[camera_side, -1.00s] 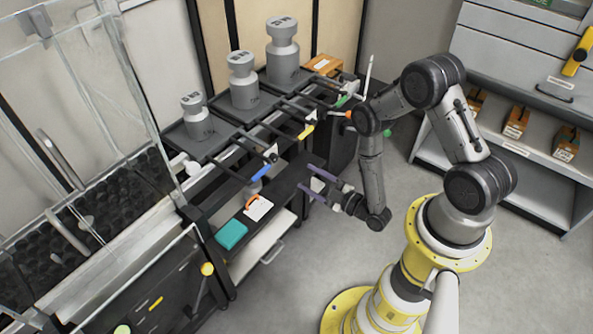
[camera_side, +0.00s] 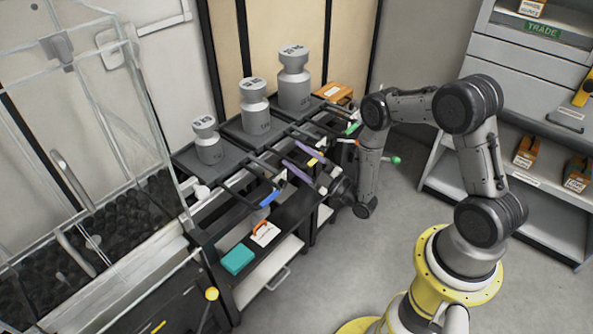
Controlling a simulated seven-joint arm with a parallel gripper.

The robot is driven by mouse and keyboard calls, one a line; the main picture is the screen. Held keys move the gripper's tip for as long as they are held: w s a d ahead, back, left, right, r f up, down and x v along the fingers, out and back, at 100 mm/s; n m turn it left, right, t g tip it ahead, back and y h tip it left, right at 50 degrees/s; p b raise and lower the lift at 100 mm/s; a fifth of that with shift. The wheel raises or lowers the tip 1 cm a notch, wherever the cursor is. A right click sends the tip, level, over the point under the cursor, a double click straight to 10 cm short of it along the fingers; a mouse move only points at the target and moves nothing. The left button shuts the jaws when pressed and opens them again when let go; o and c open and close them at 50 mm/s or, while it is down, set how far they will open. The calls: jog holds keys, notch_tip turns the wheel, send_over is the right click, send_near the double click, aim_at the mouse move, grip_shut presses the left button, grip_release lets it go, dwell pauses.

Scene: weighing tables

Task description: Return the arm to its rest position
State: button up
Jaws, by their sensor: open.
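My gripper (camera_side: 290,152) is open, with two purple fingers apart and nothing between them. Its fingers point left, over the front edge of the weighing tables in the picture. My arm is bent, with its elbow raised at the right and its forearm reaching left, then down to the wrist. Whether the fingers touch the table's handles or bars behind them cannot be told.
Three grey weights, small (camera_side: 208,148), middle (camera_side: 255,112) and large (camera_side: 294,85), stand on dark trays. A grey shelf unit (camera_side: 548,225) stands right. The floor between is clear.

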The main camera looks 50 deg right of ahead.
jog(key=w+a+r+n+y, duration=0.1)
jog(key=w+r, duration=0.2)
jog(key=r, duration=0.6)
jog(key=w+a+r, duration=0.1)
jog(key=w+r, duration=0.2)
jog(key=r, duration=0.6)
jog(key=w+a+r+n+y, duration=0.1)
jog(key=w+r, duration=0.3)
jog(key=r, duration=0.5)
jog(key=s+a+r+m+g+h, duration=0.15)
jog(key=s+r, duration=0.25)
jog(key=r, duration=0.4)
jog(key=s+a+r+m+h, duration=0.1)
jog(key=s+r+m, duration=0.15)
jog(key=r, duration=0.45)
jog(key=s+f+m+g+h, duration=0.1)
jog(key=s+f+m+g, duration=0.15)
jog(key=s, duration=0.75)
jog(key=s+f+m+g+h, duration=0.1)
jog(key=s+f+m+g, duration=0.2)
jog(key=s, duration=0.8)
jog(key=s+f+m+g, duration=0.4)
jog(key=s+f+g, duration=0.4)
jog(key=s+f, duration=0.3)
jog(key=shift+s+a+f+g, duration=0.3)
jog(key=shift+s+a, duration=0.1)
jog(key=shift+s, duration=0.2)
